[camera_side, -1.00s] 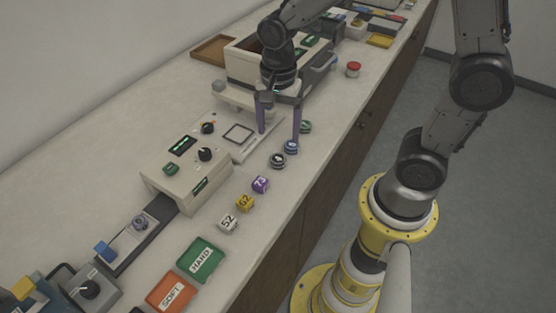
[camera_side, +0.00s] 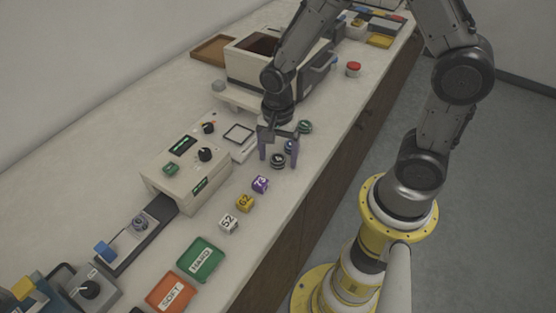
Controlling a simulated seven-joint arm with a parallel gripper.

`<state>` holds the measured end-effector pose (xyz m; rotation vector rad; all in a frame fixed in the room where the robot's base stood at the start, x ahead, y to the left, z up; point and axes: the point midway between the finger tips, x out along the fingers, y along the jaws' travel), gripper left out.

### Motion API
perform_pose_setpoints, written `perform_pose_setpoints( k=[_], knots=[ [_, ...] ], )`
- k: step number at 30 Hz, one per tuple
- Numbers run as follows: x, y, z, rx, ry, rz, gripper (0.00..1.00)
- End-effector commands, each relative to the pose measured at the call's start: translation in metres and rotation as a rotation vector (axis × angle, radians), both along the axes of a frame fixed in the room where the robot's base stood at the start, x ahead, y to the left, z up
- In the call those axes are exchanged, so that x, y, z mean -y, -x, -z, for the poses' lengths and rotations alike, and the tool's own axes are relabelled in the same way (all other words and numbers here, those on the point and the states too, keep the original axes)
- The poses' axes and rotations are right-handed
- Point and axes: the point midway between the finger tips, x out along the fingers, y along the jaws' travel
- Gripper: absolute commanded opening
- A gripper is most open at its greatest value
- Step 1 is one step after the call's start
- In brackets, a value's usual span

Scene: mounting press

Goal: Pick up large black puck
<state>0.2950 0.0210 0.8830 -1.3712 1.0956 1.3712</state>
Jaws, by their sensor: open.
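A round black puck (camera_side: 277,162) with a pale marking on top lies on the counter near its front edge. A second dark, bluish puck (camera_side: 290,146) lies just behind it, partly hidden by my gripper, and a dark green puck (camera_side: 305,127) lies farther back. My gripper (camera_side: 278,161) points down and is open, with its two purple fingers showing to the left and right of the black puck. I cannot tell whether the fingertips are still above the puck or down at its level.
A beige control box (camera_side: 185,170) is to the left. Green (camera_side: 202,260) and orange (camera_side: 171,291) trays lie in front. A large beige machine (camera_side: 250,72) stands behind.

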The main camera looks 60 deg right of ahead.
Motion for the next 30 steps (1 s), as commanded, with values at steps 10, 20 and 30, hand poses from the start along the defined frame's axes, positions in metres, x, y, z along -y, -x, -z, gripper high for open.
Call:
perform_pose_setpoints(
  k=[10, 20, 30],
  knots=[
    [0.0, 0.0, -0.001, 0.0, 0.0, 0.0, 0.3],
    [0.0, 0.0, -0.001, 0.0, 0.0, 0.0, 0.0],
    [0.0, -0.001, -0.014, 0.004, 0.0, 0.0, 0.0]
  ],
)
